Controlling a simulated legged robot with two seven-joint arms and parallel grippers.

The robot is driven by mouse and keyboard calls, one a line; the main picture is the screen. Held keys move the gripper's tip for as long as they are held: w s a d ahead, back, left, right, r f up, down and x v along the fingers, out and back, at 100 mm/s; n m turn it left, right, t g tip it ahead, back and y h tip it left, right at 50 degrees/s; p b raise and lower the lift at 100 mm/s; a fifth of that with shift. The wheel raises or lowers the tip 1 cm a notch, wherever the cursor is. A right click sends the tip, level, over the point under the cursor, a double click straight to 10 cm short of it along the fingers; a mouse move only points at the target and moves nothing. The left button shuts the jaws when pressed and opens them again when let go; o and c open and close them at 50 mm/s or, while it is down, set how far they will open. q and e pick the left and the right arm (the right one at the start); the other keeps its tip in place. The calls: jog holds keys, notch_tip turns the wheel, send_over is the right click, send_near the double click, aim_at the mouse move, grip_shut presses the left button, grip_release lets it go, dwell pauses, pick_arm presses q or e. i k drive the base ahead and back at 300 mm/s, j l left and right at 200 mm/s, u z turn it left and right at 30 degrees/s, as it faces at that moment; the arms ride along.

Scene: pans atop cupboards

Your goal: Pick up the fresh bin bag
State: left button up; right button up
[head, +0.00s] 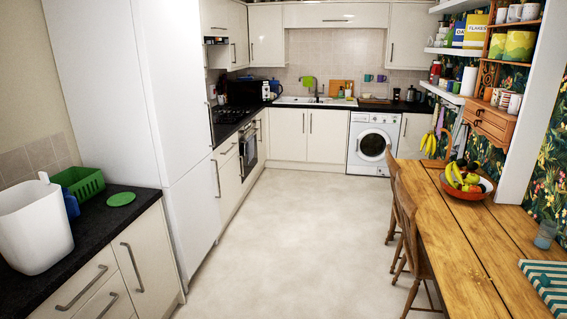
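I cannot make out a bin bag for certain in the head view. A white bin-like container (33,226) stands upright on the dark counter at the far left; its inside is hidden from this angle. A small blue object (71,204) sits just behind it, partly hidden, and I cannot tell what it is. Neither of my grippers is in view.
A green basket (79,183) and a flat green disc (121,199) lie on the left counter (112,222). A wooden table (455,235) with a fruit bowl (467,189) and chairs (412,231) stands right. The floor (305,240) between is clear.

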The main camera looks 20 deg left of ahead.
aim_at(37, 234)
jog(key=i+j+u, duration=0.15)
jog(key=i+u, duration=0.65)
jog(key=i, duration=0.25)
jog(key=i+l+u, duration=0.15)
jog(key=i+u, duration=0.25)
jog(key=i+l+u, duration=0.4)
jog(key=i, duration=0.2)
